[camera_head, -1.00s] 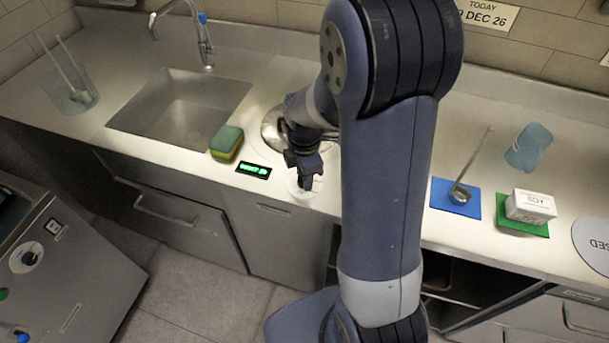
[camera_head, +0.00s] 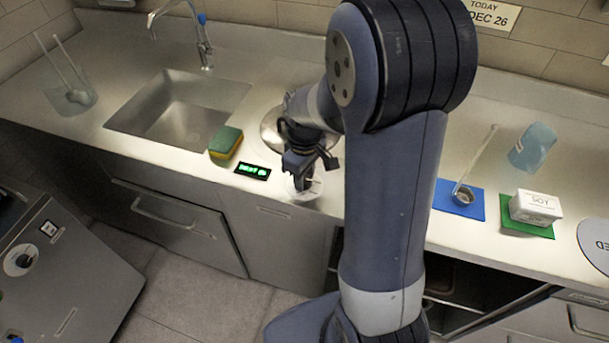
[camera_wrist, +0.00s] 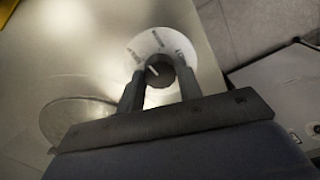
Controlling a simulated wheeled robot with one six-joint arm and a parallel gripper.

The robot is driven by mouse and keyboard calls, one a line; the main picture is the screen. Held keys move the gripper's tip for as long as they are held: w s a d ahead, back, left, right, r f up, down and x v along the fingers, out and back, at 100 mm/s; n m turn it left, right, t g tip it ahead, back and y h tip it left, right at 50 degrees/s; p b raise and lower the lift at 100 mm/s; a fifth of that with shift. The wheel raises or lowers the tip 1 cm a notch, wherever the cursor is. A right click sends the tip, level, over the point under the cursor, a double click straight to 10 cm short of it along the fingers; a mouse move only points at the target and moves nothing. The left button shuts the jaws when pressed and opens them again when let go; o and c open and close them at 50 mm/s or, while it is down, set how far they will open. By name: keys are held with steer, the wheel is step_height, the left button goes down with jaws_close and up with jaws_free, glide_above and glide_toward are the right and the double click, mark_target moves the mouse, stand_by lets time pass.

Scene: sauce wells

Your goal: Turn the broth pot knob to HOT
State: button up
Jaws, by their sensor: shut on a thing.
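The broth pot knob (camera_wrist: 158,72) is a dark round knob with a white pointer line, on a white dial plate (camera_wrist: 152,42) with small printed labels that I cannot read. My gripper (camera_wrist: 160,88) is shut on the knob, with one finger on each side of it. In the head view my gripper (camera_head: 301,182) reaches down onto the white dial (camera_head: 312,190) at the counter's front edge and hides most of the knob. A small display with green text (camera_head: 253,171) lies left of the dial; its text is too blurred to read surely. The pot's round metal lid (camera_head: 270,130) is partly hidden behind my arm.
A green and yellow sponge (camera_head: 226,142) and a sink (camera_head: 180,108) lie to the left.

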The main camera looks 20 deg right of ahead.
mark_target(305, 179)
steer(key=m, duration=0.4)
steer(key=shift+m, duration=0.3)
steer(key=m+b, duration=0.1)
steer(key=m, duration=0.9)
steer(key=shift+m, duration=2.3)
steer(key=o, duration=1)
step_height(305, 179, up, 11)
